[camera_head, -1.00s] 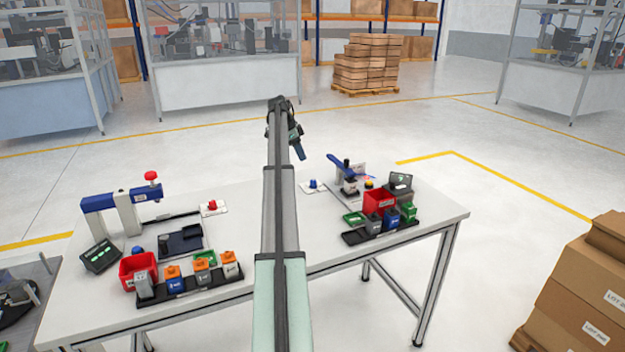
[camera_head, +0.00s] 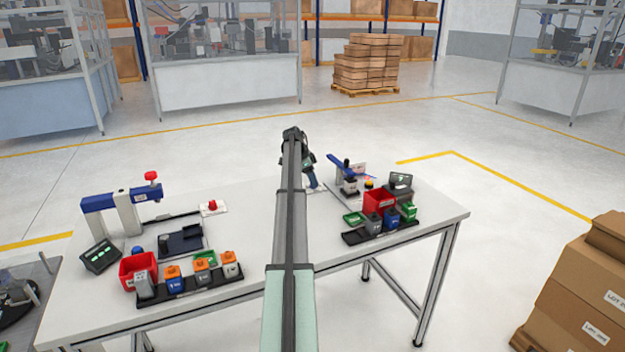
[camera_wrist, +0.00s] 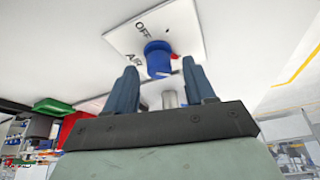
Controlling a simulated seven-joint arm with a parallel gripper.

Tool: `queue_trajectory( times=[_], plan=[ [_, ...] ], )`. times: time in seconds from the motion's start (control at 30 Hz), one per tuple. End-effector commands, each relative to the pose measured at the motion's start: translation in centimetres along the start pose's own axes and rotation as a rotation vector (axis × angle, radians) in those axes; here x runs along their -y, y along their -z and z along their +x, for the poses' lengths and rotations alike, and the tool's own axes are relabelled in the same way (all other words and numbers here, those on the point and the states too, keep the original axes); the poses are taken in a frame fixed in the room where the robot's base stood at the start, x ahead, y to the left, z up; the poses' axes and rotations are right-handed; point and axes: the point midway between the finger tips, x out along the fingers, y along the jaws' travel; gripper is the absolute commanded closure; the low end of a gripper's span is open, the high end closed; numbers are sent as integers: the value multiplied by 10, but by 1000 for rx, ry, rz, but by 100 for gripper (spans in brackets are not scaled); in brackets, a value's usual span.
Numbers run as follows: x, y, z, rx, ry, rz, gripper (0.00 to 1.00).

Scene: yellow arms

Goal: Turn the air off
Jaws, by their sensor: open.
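The air valve shows in the wrist view as a blue round knob (camera_wrist: 158,58) on a white plate (camera_wrist: 185,25) marked "OFF" and "AIR". A small red part shows at the knob's right side. My gripper (camera_wrist: 160,75) is open, with one blue-grey finger on each side of the knob's near end. I cannot tell whether a finger touches it. In the head view my gripper (camera_head: 314,186) is low over the table's back middle, and the blue knob is hidden there behind it. A red knob on another white plate (camera_head: 222,208) sits further left.
To the right are a blue-handled press (camera_head: 340,163), a red bin (camera_head: 378,202) and a black rack (camera_head: 353,238) of small bins. At left are a blue-and-white press (camera_head: 98,203), a red bin (camera_head: 128,272) and another rack (camera_head: 205,294). The table (camera_head: 235,240) is clear beside my arm.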

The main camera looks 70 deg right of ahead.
Motion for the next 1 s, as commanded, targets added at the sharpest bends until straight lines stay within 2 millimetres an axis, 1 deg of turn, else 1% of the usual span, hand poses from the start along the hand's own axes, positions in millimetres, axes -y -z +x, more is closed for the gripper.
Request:
queue_trajectory(
  times=[0.1,0.33,0.37,0.9,1.0],
  plan=[
    [0,0,3,0,0,0,46],
    [0,0,3,0,0,0,46],
    [0,0,3,0,0,0,48],
    [0,0,3,0,0,0,99],
    [0,0,3,0,0,-1,100]
  ],
)
